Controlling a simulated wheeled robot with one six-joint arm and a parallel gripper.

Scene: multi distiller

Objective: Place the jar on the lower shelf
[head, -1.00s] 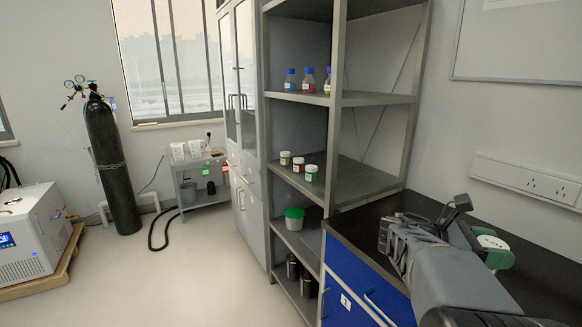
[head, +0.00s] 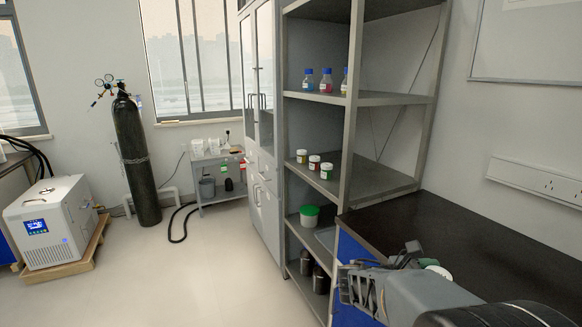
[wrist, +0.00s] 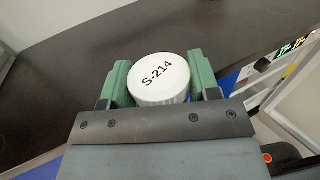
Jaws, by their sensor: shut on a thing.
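The jar (wrist: 158,76) has a white lid marked "S-214". In the wrist view my gripper (wrist: 157,84) is shut on it, with a green finger on each side. In the head view my gripper (head: 422,262) is at the lower right, over the black bench, and my arm hides most of the jar. The grey shelf rack (head: 352,150) stands left of and beyond my gripper. Dark jars (head: 320,279) stand on the level below, partly hidden by a post.
Small jars (head: 314,162) stand on the rack's middle shelf, and blue-capped bottles (head: 326,80) above. The black bench (head: 450,225) adjoins the rack's right side. A glass cabinet (head: 262,120) is left of the rack. The floor (head: 210,275) in front is clear.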

